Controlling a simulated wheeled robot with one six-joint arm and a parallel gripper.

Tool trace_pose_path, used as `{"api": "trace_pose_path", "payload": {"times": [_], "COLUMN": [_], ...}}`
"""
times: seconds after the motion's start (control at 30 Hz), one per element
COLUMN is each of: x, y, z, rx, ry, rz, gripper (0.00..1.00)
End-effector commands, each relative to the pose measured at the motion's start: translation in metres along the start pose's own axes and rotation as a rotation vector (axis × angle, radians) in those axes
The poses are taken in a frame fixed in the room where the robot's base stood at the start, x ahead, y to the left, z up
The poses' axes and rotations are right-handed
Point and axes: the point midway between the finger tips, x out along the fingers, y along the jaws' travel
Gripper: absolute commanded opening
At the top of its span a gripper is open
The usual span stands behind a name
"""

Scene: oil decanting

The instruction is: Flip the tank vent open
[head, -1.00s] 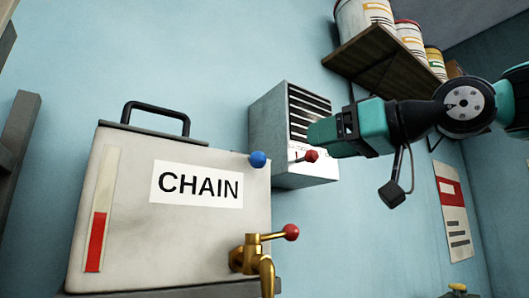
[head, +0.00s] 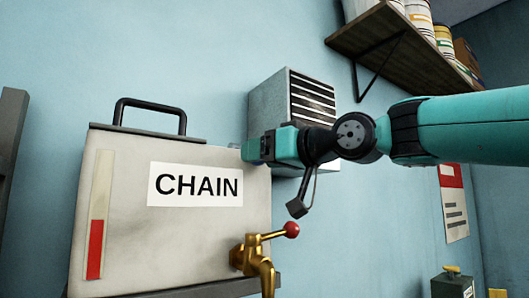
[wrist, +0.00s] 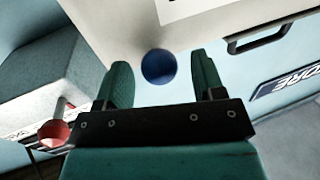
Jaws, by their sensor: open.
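The pale tank marked CHAIN (head: 150,235) stands at the left in the head view. The blue ball knob at its upper right corner is hidden behind my gripper (head: 252,150) there. In the wrist view the blue knob (wrist: 159,67) shows between the two green fingers of my gripper (wrist: 161,75), with a gap on either side. My gripper is open and holds nothing. I cannot tell how deep the knob sits between the fingers. The pale tank face (wrist: 130,35) lies beyond the knob.
A brass tap (head: 252,255) with a red-tipped handle sticks out below my gripper. A grey louvred box (head: 270,105) hangs behind it; a red knob (wrist: 53,133) shows at left in the wrist view. A shelf (head: 395,45) holds cans.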

Motion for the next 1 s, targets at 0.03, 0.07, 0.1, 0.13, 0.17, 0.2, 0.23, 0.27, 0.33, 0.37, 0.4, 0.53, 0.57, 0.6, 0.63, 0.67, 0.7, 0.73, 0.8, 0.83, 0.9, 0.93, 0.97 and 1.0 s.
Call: {"api": "trace_pose_path", "payload": {"times": [0.03,0.07,0.1,0.13,0.17,0.2,0.23,0.27,0.33,0.37,0.4,0.53,0.57,0.6,0.63,0.67,0.7,0.73,0.8,0.83,0.9,0.93,0.97,1.0], "x": [0.000,0.000,0.000,0.000,0.000,0.000,-0.001,-0.001,-0.001,-0.001,-0.001,0.001,0.002,0.003,0.004,0.005,0.005,0.005,0.005,0.005,0.005,0.005,0.005,0.005], "y": [0.000,0.000,0.000,0.000,0.000,0.000,0.000,0.000,0.000,0.000,0.000,0.001,0.001,0.002,0.002,0.002,0.002,0.002,0.002,0.002,0.002,0.002,0.002,0.002], "z": [0.000,0.000,0.000,0.000,0.000,0.000,0.000,0.000,0.000,0.000,0.000,0.009,0.012,0.016,0.019,0.020,0.020,0.019,0.018,0.018,0.019,0.019,0.019,0.019], "rx": [0.000,0.000,0.000,0.000,0.000,0.000,0.000,0.000,0.000,0.000,0.000,0.000,0.000,0.000,0.000,0.001,0.001,0.001,0.002,0.002,0.003,0.003,0.003,0.002], "ry": [0.000,0.000,0.000,0.000,0.000,0.000,0.000,0.000,0.000,0.000,0.000,-0.001,-0.001,-0.002,-0.003,-0.004,-0.005,-0.006,-0.008,-0.009,-0.010,-0.010,-0.010,-0.009], "rz": [0.000,0.000,0.000,0.000,0.000,0.000,0.000,0.000,0.000,0.000,0.000,0.000,0.000,-0.001,-0.001,-0.001,-0.001,-0.001,-0.001,-0.001,-0.001,-0.001,-0.001,-0.001], "gripper": [0.62,0.62,0.53,0.46,0.39,0.30,0.23,0.17,0.00,0.00,0.00,0.00,0.00,0.00,0.00,0.00,0.00,0.00,0.00,0.00,0.00,0.39,0.46,0.55]}}
